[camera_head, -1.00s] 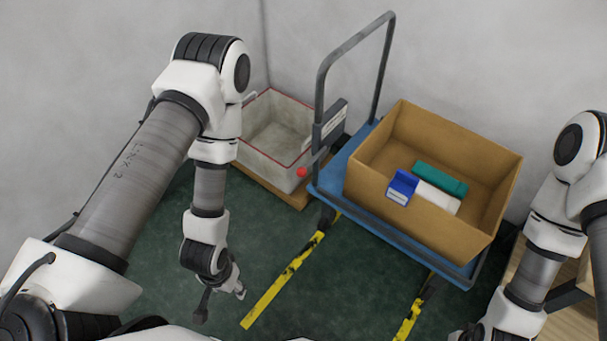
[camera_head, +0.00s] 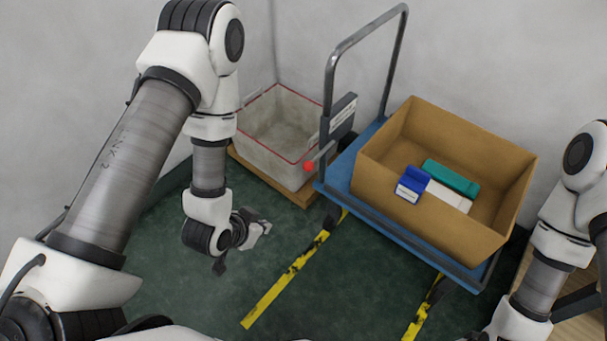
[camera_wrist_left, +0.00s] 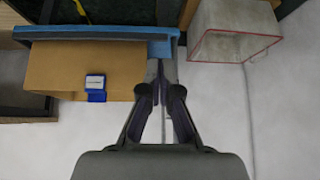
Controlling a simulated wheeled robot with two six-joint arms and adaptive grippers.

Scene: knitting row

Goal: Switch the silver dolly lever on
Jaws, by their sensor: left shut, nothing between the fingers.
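The dolly (camera_head: 338,172) is blue with a grey tube handle and stands right of centre in the head view. Its silver lever (camera_head: 324,152) sits at the foot of the handle beside a dark labelled plate and ends in a red knob (camera_head: 308,166) at the lower left. My left gripper (camera_head: 264,227) is shut and empty, over the green floor, below and left of the knob and apart from it. In the left wrist view its fingers (camera_wrist_left: 160,66) meet near the dolly's edge; I cannot make out the lever there. My right gripper is out of frame.
A cardboard box (camera_head: 392,200) with several small cartons stands on the dolly. A red-rimmed pale crate (camera_head: 262,161) on a wooden base stands left of the lever. Yellow floor stripes (camera_head: 285,282) run below the dolly. A white wall is behind.

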